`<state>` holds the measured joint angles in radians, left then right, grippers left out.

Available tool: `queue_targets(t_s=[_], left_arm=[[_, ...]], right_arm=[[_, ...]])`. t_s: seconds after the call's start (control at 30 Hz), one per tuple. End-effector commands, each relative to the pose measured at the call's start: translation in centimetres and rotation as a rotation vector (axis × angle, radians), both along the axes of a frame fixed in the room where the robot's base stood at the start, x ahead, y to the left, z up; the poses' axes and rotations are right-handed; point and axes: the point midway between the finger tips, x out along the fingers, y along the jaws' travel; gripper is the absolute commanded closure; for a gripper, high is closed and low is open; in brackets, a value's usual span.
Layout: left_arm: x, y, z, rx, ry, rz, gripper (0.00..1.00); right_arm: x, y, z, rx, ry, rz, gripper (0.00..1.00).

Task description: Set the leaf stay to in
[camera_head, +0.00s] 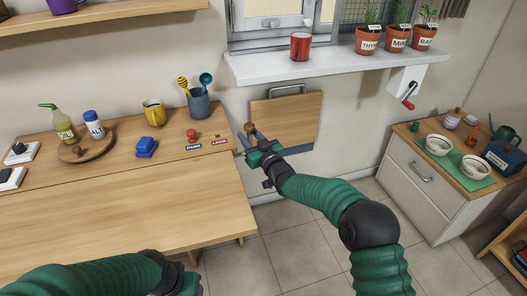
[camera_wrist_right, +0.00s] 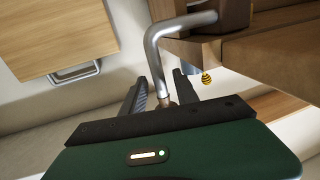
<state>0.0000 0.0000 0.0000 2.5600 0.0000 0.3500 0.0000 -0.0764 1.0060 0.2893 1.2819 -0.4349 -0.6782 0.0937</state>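A bent metal rod (camera_wrist_right: 158,55), which looks like the leaf stay, comes out of a brown block (camera_wrist_right: 232,14) at the table's side and turns down toward my right gripper in the wrist view. My right gripper (camera_wrist_right: 160,95) has its fingers apart, with the rod's end between them; contact is not clear. In the head view my right gripper (camera_head: 258,150) is at the table's right end, below a small brown knob (camera_head: 250,128). A wooden panel with a metal handle (camera_head: 288,118) is behind it against the wall. My left arm shows low, its fingertips not in view.
The wooden table (camera_head: 120,210) holds a red knob (camera_head: 191,134), a blue block (camera_head: 146,147), a yellow mug (camera_head: 154,112) and a utensil pot (camera_head: 198,105). A sill with potted herbs is above. A drawer cabinet (camera_head: 425,180) stands right. Tiled floor between is clear.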

Motion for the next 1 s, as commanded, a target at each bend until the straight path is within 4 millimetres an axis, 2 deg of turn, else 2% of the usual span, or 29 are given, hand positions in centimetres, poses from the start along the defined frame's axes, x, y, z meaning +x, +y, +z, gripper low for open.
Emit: queue_targets(t_s=[0.03, 0.3, 0.5, 0.67, 1.0], left_arm=[[0.0, 0.0, 0.7, 0.0, 0.0, 0.0, 0.47], [0.0, 0.0, 2.6, 0.0, 0.0, 0.0, 0.47], [0.0, 0.0, 3.4, 0.0, 0.0, 0.0, 0.47], [0.0, 0.0, 3.5, 0.0, 0.0, 0.0, 0.47], [0.0, 0.0, 3.4, 0.0, 0.0, 0.0, 0.47]], right_arm=[[-1.0, -0.6, 0.5, -0.001, 0.002, 0.0, 0.64], [-7.3, -4.2, 0.4, -0.001, 0.003, -0.002, 0.64], [-10.9, -6.2, 0.2, -0.001, 0.0, -0.002, 0.64], [-11.9, -6.6, 0.0, 0.0, 0.001, -0.001, 0.64], [-11.9, -6.6, 0.0, 0.0, 0.0, 0.0, 0.64]])
